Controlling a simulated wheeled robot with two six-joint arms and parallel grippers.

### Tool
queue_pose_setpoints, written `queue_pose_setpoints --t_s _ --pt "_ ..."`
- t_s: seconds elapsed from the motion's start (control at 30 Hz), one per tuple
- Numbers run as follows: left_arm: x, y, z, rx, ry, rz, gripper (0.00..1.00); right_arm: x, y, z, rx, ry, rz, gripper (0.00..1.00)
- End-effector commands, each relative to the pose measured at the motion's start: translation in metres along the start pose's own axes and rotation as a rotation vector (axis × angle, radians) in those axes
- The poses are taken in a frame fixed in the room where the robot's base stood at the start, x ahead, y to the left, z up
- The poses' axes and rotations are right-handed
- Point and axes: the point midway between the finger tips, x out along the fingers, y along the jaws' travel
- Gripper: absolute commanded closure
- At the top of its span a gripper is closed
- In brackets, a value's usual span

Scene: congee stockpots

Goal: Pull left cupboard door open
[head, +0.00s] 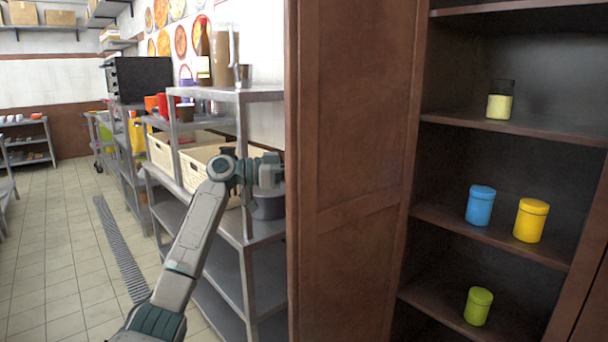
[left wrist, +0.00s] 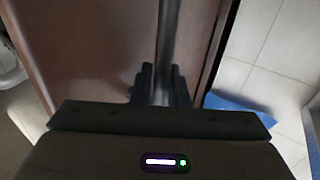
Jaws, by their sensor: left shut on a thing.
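The left cupboard door (head: 355,130) is dark brown wood and stands swung open, its inner face showing in the head view. To its right the cupboard's inside is exposed. In the left wrist view the door's outer face (left wrist: 100,40) carries a vertical metal bar handle (left wrist: 169,30). My left gripper (left wrist: 160,85) is shut around this handle. In the head view my left arm reaches to the door's far side, and the door's edge hides the gripper's fingers. My right gripper is not in view.
Cupboard shelves hold a blue canister (head: 480,205), a yellow canister (head: 530,220), a green canister (head: 479,306) and a jar (head: 499,105). A metal rack (head: 262,240) with cream baskets stands behind my left arm. The tiled floor (head: 60,240) at left is clear.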

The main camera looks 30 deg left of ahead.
Motion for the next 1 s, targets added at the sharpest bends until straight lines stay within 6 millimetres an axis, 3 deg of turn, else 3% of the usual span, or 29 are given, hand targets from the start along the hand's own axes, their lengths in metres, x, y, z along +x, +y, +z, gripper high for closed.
queue_pose_setpoints --t_s 0.27,0.3,0.4,0.77,1.0 --pt "0.0 0.0 -0.002 0.001 0.002 -0.001 1.0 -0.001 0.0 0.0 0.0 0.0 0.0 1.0" --pt "0.0 0.0 -0.002 0.001 0.002 -0.001 0.82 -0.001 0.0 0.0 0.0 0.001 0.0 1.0" --pt "0.0 0.0 -0.001 0.001 0.002 -0.001 0.68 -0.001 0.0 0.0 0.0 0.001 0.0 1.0" --pt "-0.01 -0.001 0.001 0.001 -0.001 -0.003 0.68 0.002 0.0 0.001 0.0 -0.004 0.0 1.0" --pt "-0.056 -0.001 0.003 0.002 -0.003 -0.005 0.68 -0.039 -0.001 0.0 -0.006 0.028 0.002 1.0"
